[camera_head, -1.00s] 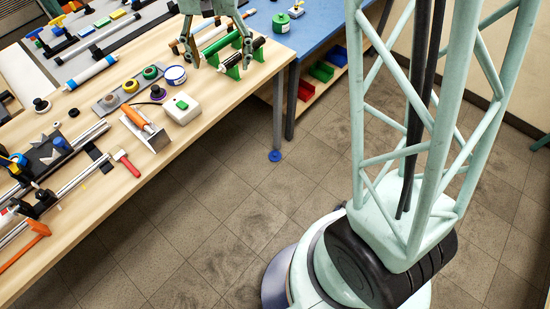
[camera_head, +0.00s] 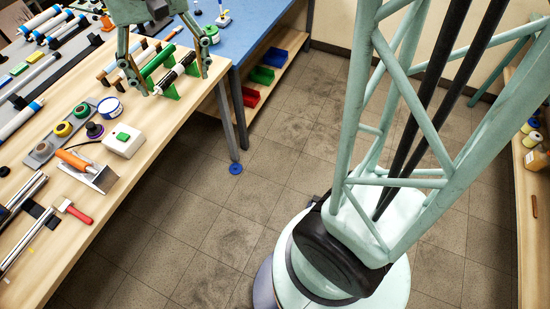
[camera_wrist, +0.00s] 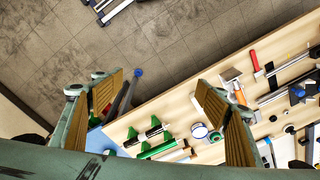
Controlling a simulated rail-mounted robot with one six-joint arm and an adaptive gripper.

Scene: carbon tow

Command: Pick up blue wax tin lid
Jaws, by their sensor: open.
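My gripper (camera_head: 174,82) is open and empty, above the bench to the right of the tin, over a roller rack. In the wrist view my gripper (camera_wrist: 150,92) has its two fingers spread wide, with bench and floor visible between them.
The green roller rack (camera_head: 160,68) is under my gripper. A trowel (camera_head: 88,172) lies nearer. A blue table (camera_head: 228,38) adjoins.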

